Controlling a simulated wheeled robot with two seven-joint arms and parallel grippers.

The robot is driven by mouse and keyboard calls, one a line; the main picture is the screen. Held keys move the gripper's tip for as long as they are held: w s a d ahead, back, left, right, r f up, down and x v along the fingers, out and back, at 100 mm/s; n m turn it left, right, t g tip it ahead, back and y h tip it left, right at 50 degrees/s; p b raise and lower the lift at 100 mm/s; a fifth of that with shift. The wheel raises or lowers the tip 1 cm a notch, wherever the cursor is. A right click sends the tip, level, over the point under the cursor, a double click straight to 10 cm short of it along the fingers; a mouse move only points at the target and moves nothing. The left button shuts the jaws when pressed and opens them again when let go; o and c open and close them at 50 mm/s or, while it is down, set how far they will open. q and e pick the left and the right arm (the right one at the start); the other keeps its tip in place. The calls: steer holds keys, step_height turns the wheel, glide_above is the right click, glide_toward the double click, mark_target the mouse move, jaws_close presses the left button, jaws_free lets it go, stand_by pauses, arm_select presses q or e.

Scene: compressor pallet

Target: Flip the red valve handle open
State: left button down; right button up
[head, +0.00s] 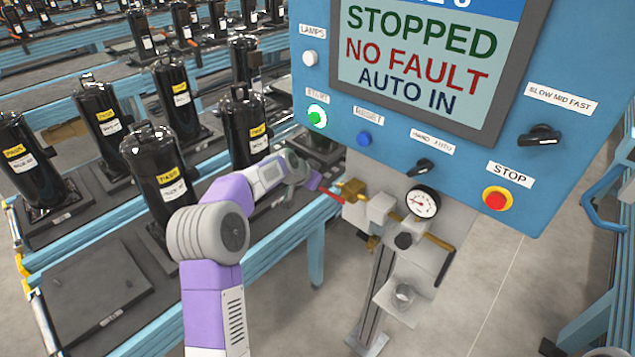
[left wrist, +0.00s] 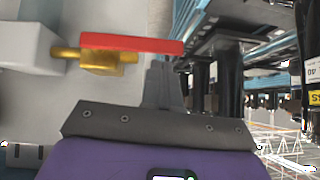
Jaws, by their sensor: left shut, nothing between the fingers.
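The red valve handle (head: 331,196) sticks out to the left from a brass valve (head: 352,187) below the blue control panel. In the left wrist view the red handle (left wrist: 135,44) lies roughly level across the top, over the brass valve body (left wrist: 98,60). My left gripper (head: 319,185) is at the handle's free end in the head view. In the left wrist view the left gripper's fingers (left wrist: 164,70) are together and empty, close by the handle's right end. I cannot tell whether they touch it. My right gripper is not in view.
The blue control panel (head: 400,150) with a screen, knobs and buttons hangs just above the valve. A pressure gauge (head: 422,202) and grey fittings sit to its right. Black cylinders (head: 166,160) stand on blue-railed conveyors at left. Bare floor lies at lower right.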

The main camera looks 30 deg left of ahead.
arm_select(q)
steer(key=w+r+v, duration=0.1)
steer(key=v, duration=1.1)
steer(key=shift+a+r, duration=0.25)
steer(key=shift+f, duration=0.1)
steer(key=s+d+f+n+g+b, duration=0.15)
steer(key=d+f, duration=0.35)
steer(key=f, duration=0.5)
steer(key=s+d+f+n+g+h+b, duration=0.15)
steer(key=d+f, duration=0.25)
steer(key=f, duration=0.7)
steer(key=s+d+f+g, duration=0.1)
steer(key=s+d+f, duration=0.3)
steer(key=f, duration=0.6)
steer(key=s+d+f+n+g+b, duration=0.1)
steer(key=s+d+f, duration=0.4)
steer(key=s, duration=0.3)
steer(key=s+d+f+n+g+h+b, duration=0.1)
steer(key=s+d+f, duration=0.4)
steer(key=s, duration=0.3)
steer(key=s+d+f+n+g+b, duration=0.1)
steer(key=s+d+f+g, duration=0.1)
steer(key=s+d+f, duration=0.3)
steer(key=s+f, duration=0.2)
steer(key=s, duration=0.1)
steer(key=shift+d+f, duration=0.3)
